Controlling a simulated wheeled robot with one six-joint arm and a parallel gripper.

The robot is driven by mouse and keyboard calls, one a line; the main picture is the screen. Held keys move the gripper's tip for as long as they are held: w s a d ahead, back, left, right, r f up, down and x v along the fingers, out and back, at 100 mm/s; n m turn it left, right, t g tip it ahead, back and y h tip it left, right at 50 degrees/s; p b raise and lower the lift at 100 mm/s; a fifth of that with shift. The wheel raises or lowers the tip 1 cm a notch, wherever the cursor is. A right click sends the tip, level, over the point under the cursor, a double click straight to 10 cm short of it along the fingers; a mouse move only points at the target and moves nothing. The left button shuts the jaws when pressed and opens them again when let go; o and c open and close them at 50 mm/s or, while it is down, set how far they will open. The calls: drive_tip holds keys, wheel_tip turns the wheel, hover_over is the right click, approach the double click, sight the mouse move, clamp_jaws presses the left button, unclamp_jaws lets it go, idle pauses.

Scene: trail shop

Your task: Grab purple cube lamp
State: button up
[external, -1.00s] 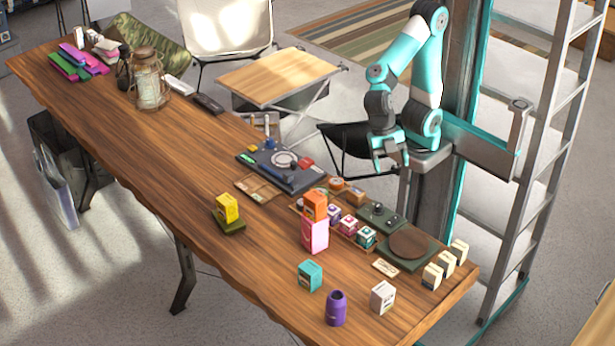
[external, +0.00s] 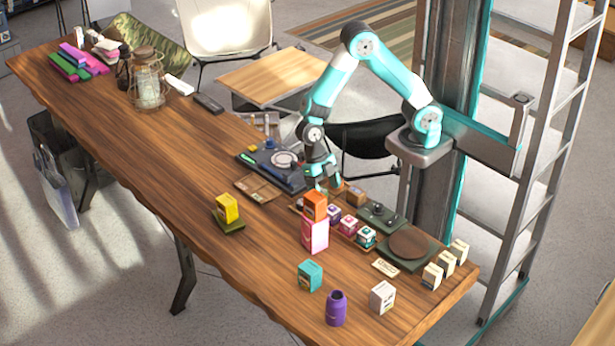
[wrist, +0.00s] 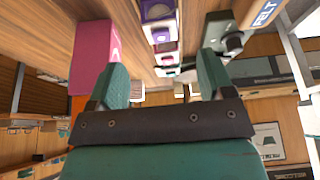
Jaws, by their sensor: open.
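The purple cube lamp (wrist: 157,10) is at the top edge of the wrist view, partly cut off, with a pale face and a dark round spot. It appears to be the cube at the upper left of the small row in the external view (external: 333,212). My gripper (external: 320,182) is low over the table, up and left of that row. In the wrist view my gripper (wrist: 163,66) is open and empty, its teal fingers apart. The cubes show between and beyond the fingertips, and I see no contact with the lamp.
A pink box (external: 314,235) with an orange box (external: 314,206) on it stands close beside the row. A magenta cube (external: 348,226) and a teal cube (external: 366,238) continue the row. A dark green plate with knobs (external: 381,217) lies to its right.

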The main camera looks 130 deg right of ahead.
sight(331, 207)
drive_tip(key=p+x, duration=0.1)
drive_tip(key=x, duration=0.7)
drive_tip(key=shift+s+f, duration=0.1)
drive_tip(key=shift+f, duration=0.2)
drive_tip(key=c, duration=1)
drive_tip(key=shift+c, duration=0.2)
drive_tip(key=shift+r, duration=0.15)
